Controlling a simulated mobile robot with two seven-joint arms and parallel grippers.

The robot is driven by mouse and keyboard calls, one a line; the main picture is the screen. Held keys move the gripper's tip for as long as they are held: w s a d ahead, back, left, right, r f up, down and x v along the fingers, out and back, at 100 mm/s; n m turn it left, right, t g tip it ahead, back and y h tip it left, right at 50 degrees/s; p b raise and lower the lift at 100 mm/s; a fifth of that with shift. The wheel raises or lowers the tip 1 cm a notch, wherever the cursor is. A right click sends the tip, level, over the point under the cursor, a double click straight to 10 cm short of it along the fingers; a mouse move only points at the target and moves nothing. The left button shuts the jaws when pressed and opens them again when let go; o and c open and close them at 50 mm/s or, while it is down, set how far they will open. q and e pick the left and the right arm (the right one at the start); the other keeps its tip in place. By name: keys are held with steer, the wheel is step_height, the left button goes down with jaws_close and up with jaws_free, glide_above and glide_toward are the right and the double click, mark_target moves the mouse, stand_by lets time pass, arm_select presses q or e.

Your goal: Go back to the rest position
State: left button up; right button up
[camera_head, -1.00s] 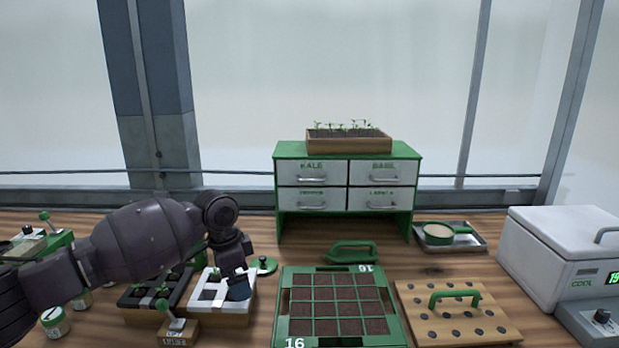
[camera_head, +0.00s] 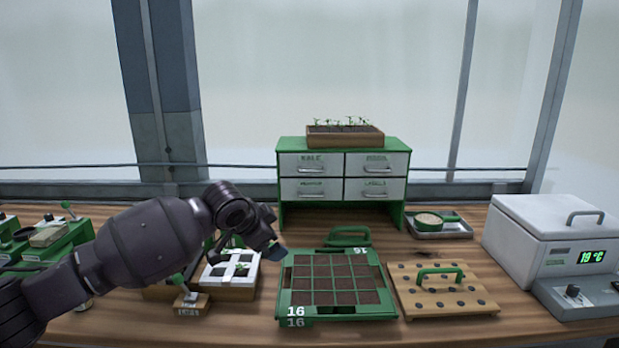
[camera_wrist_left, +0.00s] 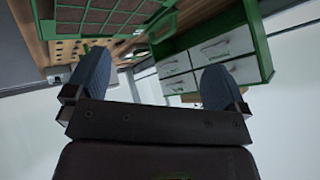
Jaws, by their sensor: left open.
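My left arm comes in from the left in the head view, and its gripper (camera_head: 272,250) hangs in the air between the white seedling tray and the green seed tray. In the left wrist view the two blue-grey fingers of the left gripper (camera_wrist_left: 155,85) stand wide apart with nothing between them. The green seed tray (camera_head: 285,308), marked 16, holds soil-filled cells and lies at the middle of the bench. My right gripper is not in view.
A green drawer cabinet (camera_head: 342,142) stands behind the tray. A dibber board (camera_head: 420,303) with a green handle (camera_head: 440,271), a sieve (camera_head: 432,220) and a white cooler (camera_head: 540,220) are to the right. A white seedling tray (camera_head: 252,280) sits beside my left forearm.

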arm_select(q)
steer(key=s+d+f+n+t+h, duration=0.2)
steer(key=s+f+t+h, duration=0.2)
steer(key=s+f+t, duration=0.15)
steer(key=s+a+f+n+y, duration=0.3)
steer(key=s+a+f, duration=0.3)
steer(key=s+f, duration=0.3)
steer(key=s+a+f+n+g+y, duration=0.1)
steer(key=s+a+f, duration=0.6)
steer(key=s, duration=0.8)
steer(key=s+a+f+n+y, duration=0.4)
steer(key=s+a+f+n, duration=0.2)
steer(key=s+f, duration=0.5)
steer(key=shift+s+a+f+g+y, duration=0.3)
steer(key=shift+s+a+f+g, duration=0.05)
steer(key=shift+s+a, duration=0.35)
